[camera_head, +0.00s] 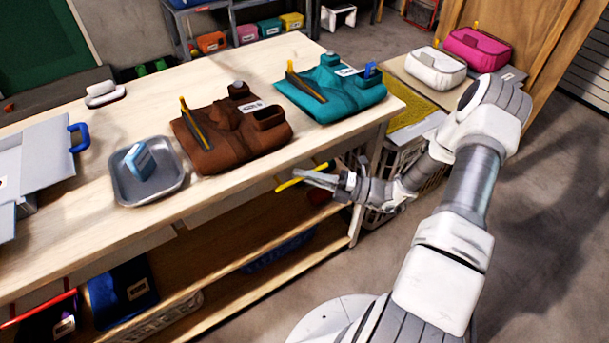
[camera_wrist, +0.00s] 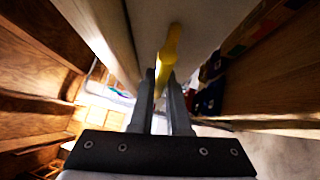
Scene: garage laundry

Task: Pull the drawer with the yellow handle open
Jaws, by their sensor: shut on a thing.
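The yellow handle (camera_head: 290,184) shows at the workbench's front edge, below the tabletop. My gripper (camera_head: 312,176) reaches it from the right. In the wrist view the yellow handle (camera_wrist: 167,48) runs down between the two fingers of my gripper (camera_wrist: 167,82), which are shut on it. A pale flat surface (camera_wrist: 205,22) lies behind the handle there; it looks like the drawer front. I cannot tell how far the drawer stands out, as its edges are unclear in both views.
The workbench (camera_head: 90,215) carries a metal tray (camera_head: 150,200) with a blue box, a brown bag (camera_head: 225,135) and a teal bag (camera_head: 335,90). A lower shelf (camera_head: 215,270) holds bins. Baskets stand beyond my arm at right. Open floor (camera_head: 560,240) lies at right.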

